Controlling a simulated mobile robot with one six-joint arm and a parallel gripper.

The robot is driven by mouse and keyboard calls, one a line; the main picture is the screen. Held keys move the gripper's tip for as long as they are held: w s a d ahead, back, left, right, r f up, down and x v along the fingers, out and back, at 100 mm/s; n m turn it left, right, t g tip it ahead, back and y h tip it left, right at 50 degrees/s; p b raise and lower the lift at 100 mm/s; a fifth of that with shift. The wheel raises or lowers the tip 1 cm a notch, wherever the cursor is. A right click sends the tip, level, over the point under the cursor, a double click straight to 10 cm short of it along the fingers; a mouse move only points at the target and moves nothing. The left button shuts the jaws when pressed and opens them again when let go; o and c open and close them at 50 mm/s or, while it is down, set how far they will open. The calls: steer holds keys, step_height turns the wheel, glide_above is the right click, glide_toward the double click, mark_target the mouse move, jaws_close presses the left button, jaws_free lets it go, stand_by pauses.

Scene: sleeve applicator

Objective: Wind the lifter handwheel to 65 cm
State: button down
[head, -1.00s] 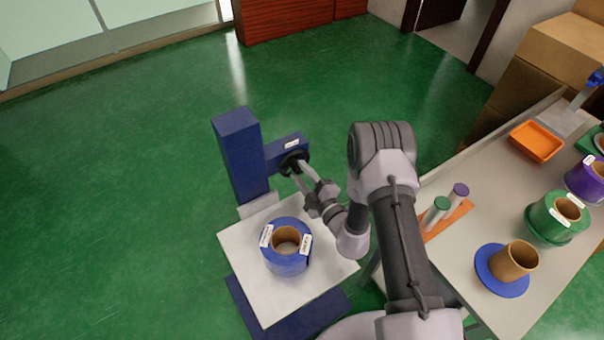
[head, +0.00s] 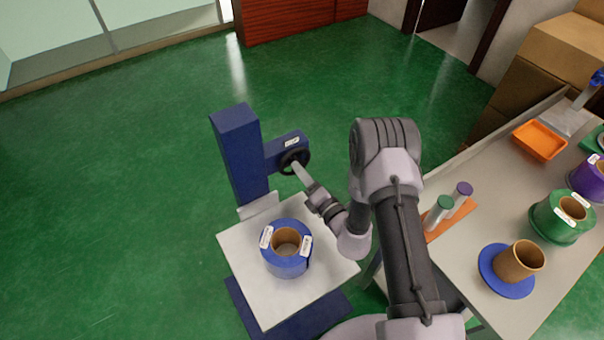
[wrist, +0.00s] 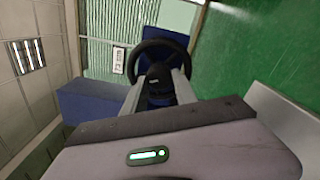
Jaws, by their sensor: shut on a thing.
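The blue lifter (head: 238,150) stands on the green floor left of my arm, with a side arm reaching right. The black handwheel (head: 295,161) is on the end of that side arm. In the wrist view the handwheel (wrist: 160,52) is straight ahead as a black ring with a dark hub. My gripper (head: 297,166) reaches up to the wheel's face; in the wrist view its two grey fingers (wrist: 158,84) lie on either side of the hub and are shut on it. The lifter's white platform (head: 245,285) carries a blue roll (head: 286,262) with a brown core. I cannot read any height figure.
A table (head: 480,255) at right holds a brown core on a blue disc (head: 512,268), a green roll (head: 562,217), a purple roll (head: 590,178), an orange tray (head: 540,139) and two capped tubes (head: 450,205). Open floor lies behind the lifter.

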steer(key=shift+w+d+r+n+b, duration=0.1)
steer(key=shift+n+b, duration=2.35)
steer(key=shift+n, duration=3.5)
steer(key=shift+d+n+b, duration=0.1)
steer(key=shift+n+b, duration=2.35)
steer(key=shift+n, duration=3.45)
steer(key=shift+w+d+r+n+b, duration=0.1)
steer(key=shift+n+b, duration=2.35)
steer(key=shift+n, duration=3.5)
steer(key=shift+n, duration=0.3)
steer(key=c, duration=1)
jaws_free()
